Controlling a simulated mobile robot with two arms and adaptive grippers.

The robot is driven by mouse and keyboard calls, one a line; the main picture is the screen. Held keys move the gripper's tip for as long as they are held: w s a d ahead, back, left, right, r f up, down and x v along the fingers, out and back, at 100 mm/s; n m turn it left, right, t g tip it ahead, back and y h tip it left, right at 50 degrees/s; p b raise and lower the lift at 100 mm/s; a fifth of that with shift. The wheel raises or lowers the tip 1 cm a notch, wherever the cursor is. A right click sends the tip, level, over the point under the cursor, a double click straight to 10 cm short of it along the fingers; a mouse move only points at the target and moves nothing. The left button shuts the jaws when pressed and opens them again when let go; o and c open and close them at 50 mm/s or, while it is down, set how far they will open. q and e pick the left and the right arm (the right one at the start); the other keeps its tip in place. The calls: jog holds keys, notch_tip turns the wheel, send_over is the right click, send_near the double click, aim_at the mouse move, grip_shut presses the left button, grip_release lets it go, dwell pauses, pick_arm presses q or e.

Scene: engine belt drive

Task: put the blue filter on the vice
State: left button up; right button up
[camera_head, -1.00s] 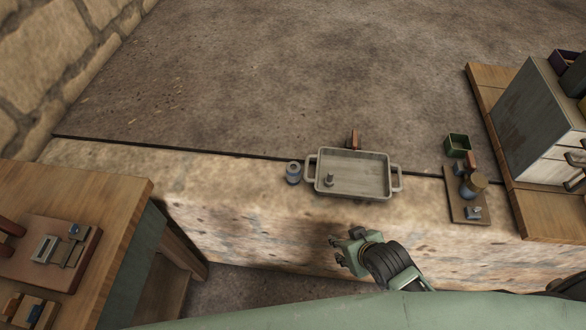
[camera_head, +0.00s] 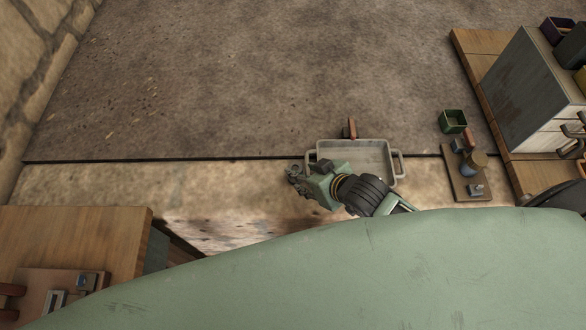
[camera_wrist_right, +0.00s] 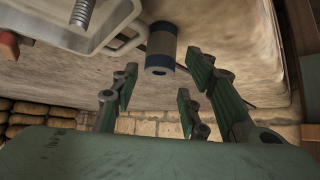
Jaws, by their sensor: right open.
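The blue filter (camera_wrist_right: 160,48), a short cylinder with blue bands and a grey middle, shows in the right wrist view beside the tray. My right gripper (camera_wrist_right: 163,66) is open, with its fingers to either side of the filter's near end in that view; I see no grip on it. In the head view my right gripper (camera_head: 300,178) is at the tray's left end and hides the filter. A grey metal fixture (camera_head: 57,300), which may be the vice, is partly visible on a board on the left table. My left gripper is out of view.
A board with small parts (camera_head: 458,188) and a green box (camera_head: 453,121) are to the right. The wooden table (camera_head: 75,235) is at left.

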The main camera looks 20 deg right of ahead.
aim_at(298, 170)
jog(key=x, duration=0.3)
jog(key=shift+p, duration=0.35)
jog(key=shift+x, duration=1.1)
jog(key=c, duration=1)
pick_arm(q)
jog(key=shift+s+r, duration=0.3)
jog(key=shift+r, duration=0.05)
pick_arm(e)
grip_shut()
